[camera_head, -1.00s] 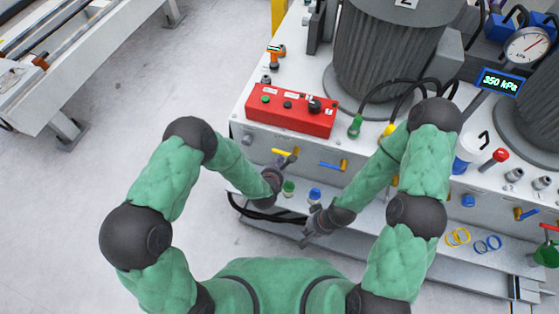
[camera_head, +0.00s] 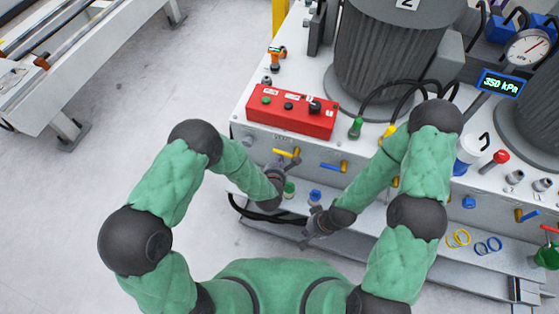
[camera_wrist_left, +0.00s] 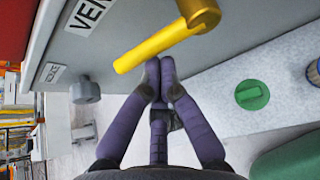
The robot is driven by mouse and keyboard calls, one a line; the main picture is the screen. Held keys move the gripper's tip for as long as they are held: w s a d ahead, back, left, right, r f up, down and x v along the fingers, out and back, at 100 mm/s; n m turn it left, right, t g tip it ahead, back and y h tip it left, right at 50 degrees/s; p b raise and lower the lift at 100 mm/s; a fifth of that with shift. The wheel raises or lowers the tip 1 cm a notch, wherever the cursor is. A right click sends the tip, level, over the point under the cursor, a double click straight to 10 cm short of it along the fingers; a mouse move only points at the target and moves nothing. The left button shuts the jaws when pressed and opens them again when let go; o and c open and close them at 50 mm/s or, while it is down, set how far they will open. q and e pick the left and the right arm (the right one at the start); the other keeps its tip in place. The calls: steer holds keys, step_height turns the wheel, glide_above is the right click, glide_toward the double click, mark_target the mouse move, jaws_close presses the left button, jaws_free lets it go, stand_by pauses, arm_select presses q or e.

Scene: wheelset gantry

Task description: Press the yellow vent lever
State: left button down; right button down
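The yellow vent lever (camera_head: 286,153) sticks out from the front face of the pale cabinet. In the left wrist view it is a yellow bar (camera_wrist_left: 158,46) slanting down to the left from its round pivot, beside a partly cut-off "VEN" label (camera_wrist_left: 88,14). My left gripper (camera_head: 284,168) is just below the lever. In the left wrist view its fingertips (camera_wrist_left: 160,70) are together with nothing between them, right by the bar; I cannot tell whether they touch it. My right gripper (camera_head: 311,231) is lower, near the cabinet's ledge, and too small to read.
A red control box (camera_head: 291,110) sits on the cabinet above the lever. A blue-handled lever (camera_head: 332,166) is to the right. Green (camera_head: 289,188) and blue (camera_head: 315,195) caps are on the ledge below. A grey knob (camera_wrist_left: 85,90) is beside the lever.

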mark_target(289, 155)
arm_select(q)
steer(key=r+m+t+y+b, duration=0.1)
steer(key=m, duration=0.1)
steer(key=d+r+m+t+y+b, duration=0.1)
steer(key=r+m+y+b, duration=0.1)
steer(key=d+r+m+t+y+b, duration=0.1)
steer(key=m+y, duration=0.1)
steer(key=shift+s+d+r+m+t, duration=0.15)
steer(key=shift+s+r+m+t, duration=0.2)
steer(key=shift+r+m+t, duration=0.05)
steer(key=shift+s+d+r+b, duration=0.1)
steer(key=shift+d+r+b, duration=0.05)
steer(key=shift+d+b, duration=0.2)
steer(key=shift+s+d+r, duration=0.1)
steer(key=shift+d, duration=0.15)
stand_by(0.9)
steer(key=shift+b, duration=0.3)
